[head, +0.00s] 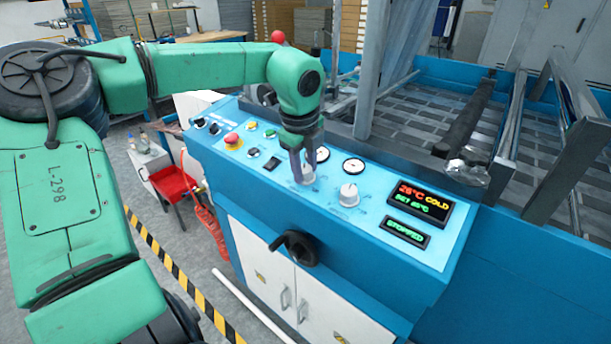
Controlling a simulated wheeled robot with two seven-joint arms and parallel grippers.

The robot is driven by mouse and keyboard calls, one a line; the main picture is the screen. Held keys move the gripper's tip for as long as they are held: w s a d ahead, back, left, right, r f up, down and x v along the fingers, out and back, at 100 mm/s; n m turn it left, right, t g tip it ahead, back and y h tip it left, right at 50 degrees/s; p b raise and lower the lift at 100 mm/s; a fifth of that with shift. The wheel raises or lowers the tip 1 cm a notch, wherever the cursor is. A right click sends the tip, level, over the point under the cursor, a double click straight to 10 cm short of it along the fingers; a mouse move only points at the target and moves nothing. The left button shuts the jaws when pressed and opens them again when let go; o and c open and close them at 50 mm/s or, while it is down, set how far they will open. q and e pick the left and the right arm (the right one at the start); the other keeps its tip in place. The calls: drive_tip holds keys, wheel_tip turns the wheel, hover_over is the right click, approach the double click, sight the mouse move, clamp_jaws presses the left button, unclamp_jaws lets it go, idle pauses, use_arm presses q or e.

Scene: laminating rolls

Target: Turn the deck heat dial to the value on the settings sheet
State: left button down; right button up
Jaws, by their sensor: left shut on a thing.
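My left gripper (301,168) points down at the blue control panel (385,225) and is shut on a pale grey dial (307,178). The fingers hide much of that dial, and I cannot read its scale. A second pale grey dial (349,195) stands free to its right. A display (420,203) shows 26°C COLD in red and yellow above a green set value that is hard to read. A smaller display (405,233) reads STOPPED. I see no readable settings sheet. My right gripper is out of view.
Two round gauges sit behind the dials; one gauge (353,166) is clear. A red emergency button (232,139) and several small buttons lie left of the gripper. A black handwheel (296,249) sticks out of the front. A metal post (371,75) rises behind the panel.

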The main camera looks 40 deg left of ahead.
use_arm(q)
drive_tip(key=m+b, duration=0.1)
drive_tip(key=m, duration=0.2)
drive_tip(key=shift+a+r+m, duration=0.1)
drive_tip(key=shift+m, duration=0.3)
drive_tip(key=m+b, duration=0.1)
drive_tip(key=m, duration=0.3)
drive_tip(key=shift+r+m+t, duration=0.1)
drive_tip(key=shift+m+t, duration=0.2)
drive_tip(key=shift+t, duration=0.1)
drive_tip(key=m, duration=0.4)
drive_tip(key=shift+r+h, duration=0.1)
drive_tip(key=shift+h, duration=0.2)
drive_tip(key=m+p, duration=0.1)
drive_tip(key=m, duration=0.5)
drive_tip(key=shift+a+h+p, duration=0.1)
drive_tip(key=shift+h+p, duration=0.2)
drive_tip(key=shift+p, duration=0.05)
drive_tip(key=shift+c, duration=2.4)
unclamp_jaws()
